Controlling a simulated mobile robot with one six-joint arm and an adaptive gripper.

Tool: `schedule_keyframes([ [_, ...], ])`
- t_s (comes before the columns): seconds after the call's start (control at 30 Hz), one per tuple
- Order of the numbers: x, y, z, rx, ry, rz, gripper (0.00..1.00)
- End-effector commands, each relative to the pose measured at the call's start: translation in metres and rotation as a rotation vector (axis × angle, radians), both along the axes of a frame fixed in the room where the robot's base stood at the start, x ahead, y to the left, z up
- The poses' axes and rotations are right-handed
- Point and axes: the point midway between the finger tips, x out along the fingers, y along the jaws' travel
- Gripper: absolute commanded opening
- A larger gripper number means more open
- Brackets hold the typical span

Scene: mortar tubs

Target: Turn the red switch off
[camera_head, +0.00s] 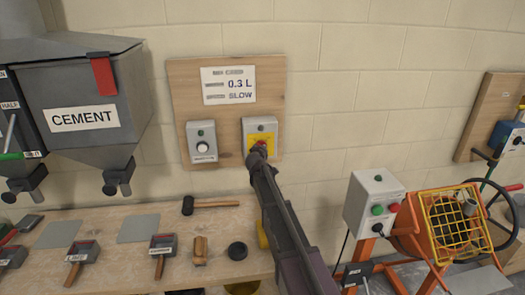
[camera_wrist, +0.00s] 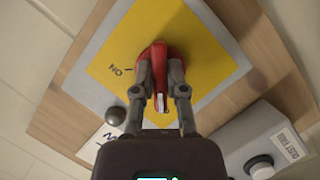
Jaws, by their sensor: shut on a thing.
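The red switch (camera_wrist: 153,55) is a red turn handle on a yellow plate (camera_wrist: 200,40), with an "ON" mark to its left in the wrist view. My gripper (camera_wrist: 160,75) is shut on the red handle, one finger on each side. A white mark shows at the handle's near end, between the fingers, and is not turned to the "ON" mark. In the head view, the yellow plate (camera_head: 262,126) sits on a grey box at the board's right, and my gripper (camera_head: 258,151) covers most of the handle.
A second grey box with a white knob (camera_head: 202,148) is left on the same wooden board (camera_head: 183,78). A cement hopper (camera_head: 85,100) hangs at left. Below is a bench (camera_head: 120,265) with a mallet and scoops. An orange mixer (camera_head: 425,235) stands at right.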

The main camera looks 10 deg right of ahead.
Motion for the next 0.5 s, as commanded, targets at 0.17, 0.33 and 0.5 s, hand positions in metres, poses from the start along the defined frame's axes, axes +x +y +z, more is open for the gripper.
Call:
schedule_keyframes([
  [0.17,-0.0007,-0.0007,-0.0004,-0.001,0.002,-0.001,0.38],
  [0.33,-0.0003,-0.0007,-0.0002,0.0,0.001,-0.001,0.51],
  [0.5,-0.0001,-0.0006,-0.0001,0.0,0.0,0.0,0.51],
])
